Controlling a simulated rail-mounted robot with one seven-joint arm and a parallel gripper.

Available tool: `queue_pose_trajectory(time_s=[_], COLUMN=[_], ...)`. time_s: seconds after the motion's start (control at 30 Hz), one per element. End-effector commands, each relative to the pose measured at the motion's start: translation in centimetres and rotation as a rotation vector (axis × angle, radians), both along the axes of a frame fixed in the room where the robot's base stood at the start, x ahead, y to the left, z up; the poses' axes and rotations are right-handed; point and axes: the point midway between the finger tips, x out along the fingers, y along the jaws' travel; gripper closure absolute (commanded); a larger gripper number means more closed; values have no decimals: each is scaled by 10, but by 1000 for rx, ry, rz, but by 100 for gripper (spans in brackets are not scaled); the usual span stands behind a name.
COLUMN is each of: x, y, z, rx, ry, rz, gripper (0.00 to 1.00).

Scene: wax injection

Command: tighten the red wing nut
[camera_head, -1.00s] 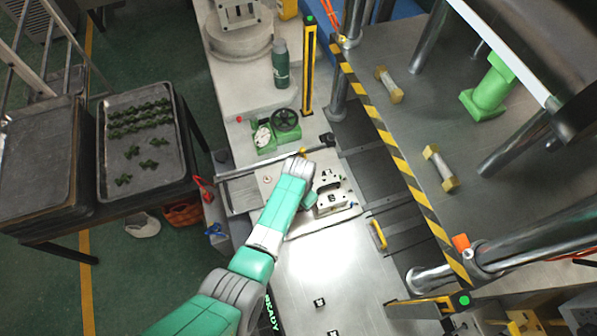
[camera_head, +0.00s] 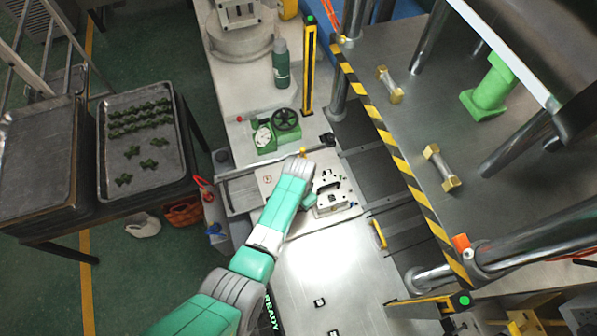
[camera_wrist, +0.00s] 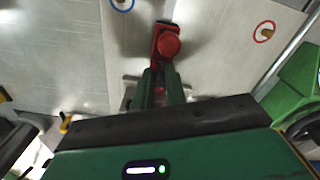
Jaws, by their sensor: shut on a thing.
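The red wing nut (camera_wrist: 168,46) is in the upper middle of the wrist view, against a bare metal plate (camera_wrist: 75,60). My gripper (camera_wrist: 162,74) has its two dark green fingers close together at the red part, shut on it. The fingers hide part of the nut, so its full outline and its thread do not show. In the head view my arm reaches over the work table (camera_head: 310,262) to the left of the metal mould (camera_head: 331,196). The gripper's fingers and the nut are hidden there behind the arm.
A green device with a black handwheel (camera_head: 286,119) and a dark green bottle (camera_head: 281,64) stand behind the arm. A yellow-black striped edge (camera_head: 400,160) borders the press on the right. A tray of green parts (camera_head: 142,150) is on the left. The table front is largely clear.

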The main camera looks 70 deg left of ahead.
Motion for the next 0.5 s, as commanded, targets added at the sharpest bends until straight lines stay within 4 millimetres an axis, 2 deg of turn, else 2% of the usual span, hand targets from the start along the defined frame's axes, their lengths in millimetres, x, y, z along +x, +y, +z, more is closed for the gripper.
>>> queue_pose_trajectory(time_s=[0.37,0.4,0.47,0.5], x=[1,1,1,1], y=[1,1,1,1], z=[2,2,2,1], rx=[2,2,2,2], ry=[-2,-2,-2,-1], rz=[0,0,0,0], gripper=[100,79,67,65])
